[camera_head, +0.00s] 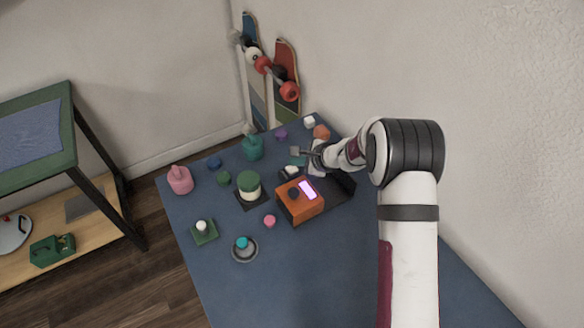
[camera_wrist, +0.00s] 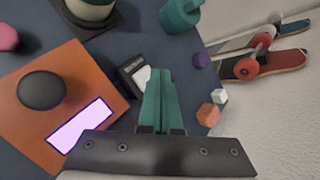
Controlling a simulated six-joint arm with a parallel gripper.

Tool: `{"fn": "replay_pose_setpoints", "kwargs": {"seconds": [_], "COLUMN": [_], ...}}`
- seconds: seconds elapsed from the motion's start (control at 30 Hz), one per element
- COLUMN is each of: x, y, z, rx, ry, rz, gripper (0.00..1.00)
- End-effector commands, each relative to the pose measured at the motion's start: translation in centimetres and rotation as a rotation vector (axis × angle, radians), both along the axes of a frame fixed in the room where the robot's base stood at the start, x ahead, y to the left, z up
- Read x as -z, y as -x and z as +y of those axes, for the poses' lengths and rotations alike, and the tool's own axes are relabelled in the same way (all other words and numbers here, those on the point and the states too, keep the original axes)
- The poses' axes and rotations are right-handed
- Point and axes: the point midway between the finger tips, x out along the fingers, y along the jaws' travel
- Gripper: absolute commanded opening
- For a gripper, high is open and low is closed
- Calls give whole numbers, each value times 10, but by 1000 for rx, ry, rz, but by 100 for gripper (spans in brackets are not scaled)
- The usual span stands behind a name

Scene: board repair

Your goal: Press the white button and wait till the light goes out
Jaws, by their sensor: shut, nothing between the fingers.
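An orange box (camera_head: 287,204) with a black knob and a glowing pale pink-white light panel (camera_head: 307,190) stands on the blue table; the panel is lit, also in the wrist view (camera_wrist: 80,125). Just behind the box is a small black housing with a white button (camera_head: 290,170), which shows in the wrist view (camera_wrist: 142,76) beside my fingertips. My gripper (camera_wrist: 158,72) is shut and empty, its teal fingers together. In the head view my gripper (camera_head: 297,152) is close to the button, slightly behind it. I cannot tell whether the fingers touch the button.
A green plate with a white knob (camera_head: 203,231), a round grey dish (camera_head: 246,254) and a pink bottle (camera_head: 180,181) are farther left. Skateboards (camera_head: 287,75) lean on the wall. The near table is clear.

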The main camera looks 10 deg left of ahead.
Motion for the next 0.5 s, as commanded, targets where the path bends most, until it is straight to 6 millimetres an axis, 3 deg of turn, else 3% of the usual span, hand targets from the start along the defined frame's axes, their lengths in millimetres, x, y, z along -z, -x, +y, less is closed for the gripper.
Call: {"fn": "replay_pose_setpoints", "kwargs": {"seconds": [0.23, 0.5], "x": [-2, -28], "y": [0, 0], "z": [0, 0], "rx": [1, -1], "ry": [0, 0], "rz": [-1, -2], "gripper": [0, 0]}}
